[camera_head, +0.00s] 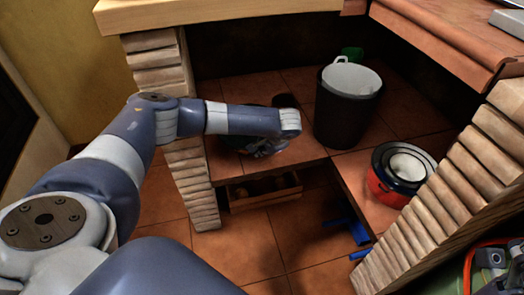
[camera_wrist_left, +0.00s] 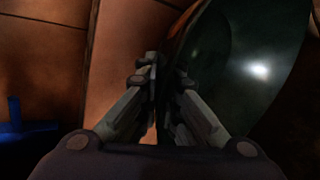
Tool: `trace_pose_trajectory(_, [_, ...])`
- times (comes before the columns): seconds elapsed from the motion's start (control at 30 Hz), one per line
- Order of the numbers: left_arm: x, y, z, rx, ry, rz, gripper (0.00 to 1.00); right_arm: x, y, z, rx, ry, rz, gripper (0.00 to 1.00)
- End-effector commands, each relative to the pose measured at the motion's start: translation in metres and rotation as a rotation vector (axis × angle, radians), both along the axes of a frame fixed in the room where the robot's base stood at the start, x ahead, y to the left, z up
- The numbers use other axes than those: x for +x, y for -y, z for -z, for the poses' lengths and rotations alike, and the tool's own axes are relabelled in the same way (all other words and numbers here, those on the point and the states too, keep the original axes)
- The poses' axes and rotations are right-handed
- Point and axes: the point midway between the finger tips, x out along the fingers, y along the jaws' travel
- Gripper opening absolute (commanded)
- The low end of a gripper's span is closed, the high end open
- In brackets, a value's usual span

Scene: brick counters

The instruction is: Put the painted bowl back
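A dark, glossy, green-black bowl, which I take for the painted bowl (camera_wrist_left: 255,65), fills the upper right of the left wrist view. Its brownish rim runs down between the fingers of my left gripper (camera_wrist_left: 166,72), which look closed on it. In the head view, the left gripper (camera_head: 264,149) points down at the lower shelf, and my wrist hides most of the bowl (camera_head: 232,142). The bowl looks tilted in the wrist view; I cannot tell whether it touches the shelf.
A dark bin (camera_head: 345,120) with a pale inside stands right of the gripper, a green cup (camera_head: 350,54) behind it. A red pot (camera_head: 381,190) holding bowls is at right. A wooden crate (camera_head: 264,197) sits below the shelf edge (camera_head: 300,163). Brick pillars (camera_head: 190,165) flank the opening.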

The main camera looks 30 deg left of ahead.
Motion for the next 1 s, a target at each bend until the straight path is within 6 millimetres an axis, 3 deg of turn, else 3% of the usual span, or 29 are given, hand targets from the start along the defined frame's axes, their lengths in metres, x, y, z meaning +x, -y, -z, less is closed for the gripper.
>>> trace_pose_trajectory(0.2, [0.001,0.0,0.0,0.001,0.002,0.0,0.0,0.0,0.0,-0.001,0.0,-0.003,0.0,0.7])
trace_pose_trajectory(0.3, [0.0,0.0,0.001,0.0,0.0,0.0,0.25,0.0,0.0,0.0,0.0,-0.003,0.0,0.7])
trace_pose_trajectory(0.7, [0.0,0.0,-0.001,0.001,0.0,0.0,0.25,0.0,0.0,0.001,0.0,-0.003,-0.001,0.7])
trace_pose_trajectory(0.8, [-0.002,0.004,-0.01,-0.001,-0.001,0.001,0.25,-0.001,0.0,-0.007,0.001,0.004,-0.001,0.7])
trace_pose_trajectory(0.87, [-0.003,0.008,-0.017,-0.002,-0.001,0.002,0.25,-0.002,0.001,-0.001,0.002,-0.026,-0.001,0.7])
trace_pose_trajectory(0.93, [-0.006,0.013,-0.028,-0.002,-0.001,0.001,0.25,-0.003,0.001,0.003,0.003,-0.057,-0.002,0.7])
trace_pose_trajectory(1.0, [-0.009,0.02,-0.043,-0.003,-0.001,0.002,0.25,-0.004,0.002,-0.005,0.005,-0.063,-0.003,0.7])
